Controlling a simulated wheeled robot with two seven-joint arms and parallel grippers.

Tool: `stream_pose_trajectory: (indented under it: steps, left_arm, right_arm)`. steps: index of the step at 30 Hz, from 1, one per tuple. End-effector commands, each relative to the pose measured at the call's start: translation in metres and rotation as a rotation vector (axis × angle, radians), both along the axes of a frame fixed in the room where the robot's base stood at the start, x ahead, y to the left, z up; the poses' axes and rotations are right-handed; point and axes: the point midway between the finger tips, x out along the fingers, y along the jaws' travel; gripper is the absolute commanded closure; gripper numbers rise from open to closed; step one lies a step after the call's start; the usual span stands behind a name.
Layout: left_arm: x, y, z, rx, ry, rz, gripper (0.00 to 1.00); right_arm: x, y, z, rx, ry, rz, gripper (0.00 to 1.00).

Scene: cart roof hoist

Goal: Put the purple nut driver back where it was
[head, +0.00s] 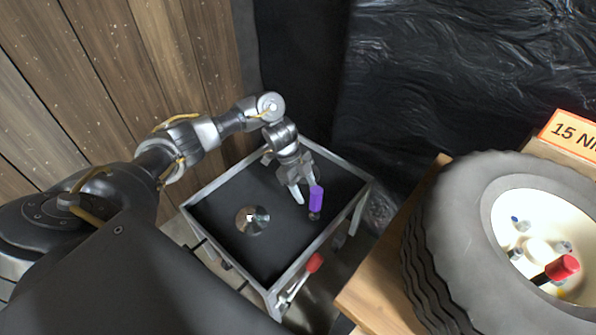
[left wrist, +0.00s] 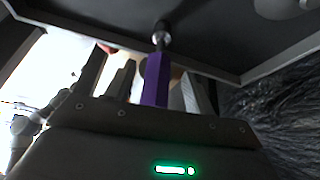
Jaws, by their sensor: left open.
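The purple nut driver (head: 316,198) is at the right side of the black cart top, its purple handle up and its metal end down toward the surface. My left gripper (head: 306,194) is open beside the handle. In the left wrist view the purple handle (left wrist: 156,80) shows between the fingers, with its metal socket pointing to the black surface. I cannot tell whether the fingers touch it. My right gripper is not in view.
The cart (head: 230,182) has a raised metal rim. A shiny round metal disc (head: 252,220) lies on it. A red-ended lever (head: 314,263) is at its front. A large tire (head: 450,240) on a wooden surface stands at right, with a red-handled tool (head: 562,268) in its hub.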

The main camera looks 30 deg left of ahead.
Motion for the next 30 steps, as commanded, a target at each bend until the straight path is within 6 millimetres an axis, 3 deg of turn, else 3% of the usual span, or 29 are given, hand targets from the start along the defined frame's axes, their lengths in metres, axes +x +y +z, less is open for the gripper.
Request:
stream_pose_trajectory:
  steps: [3, 12, 18, 30]
  left_arm:
    - [0.001, 0.013, 0.029, 0.003, -0.005, 0.000, 0.46]
    - [0.001, 0.034, 0.074, 0.001, -0.003, 0.000, 0.46]
    - [0.001, 0.039, 0.084, 0.000, -0.001, 0.000, 0.46]
    - [0.000, 0.039, 0.084, 0.000, -0.001, 0.000, 0.46]
  right_arm:
    - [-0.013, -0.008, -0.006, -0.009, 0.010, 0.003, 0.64]
    - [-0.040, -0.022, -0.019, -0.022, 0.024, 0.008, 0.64]
    - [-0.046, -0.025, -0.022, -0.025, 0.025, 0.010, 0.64]
    - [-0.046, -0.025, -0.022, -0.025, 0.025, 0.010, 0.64]
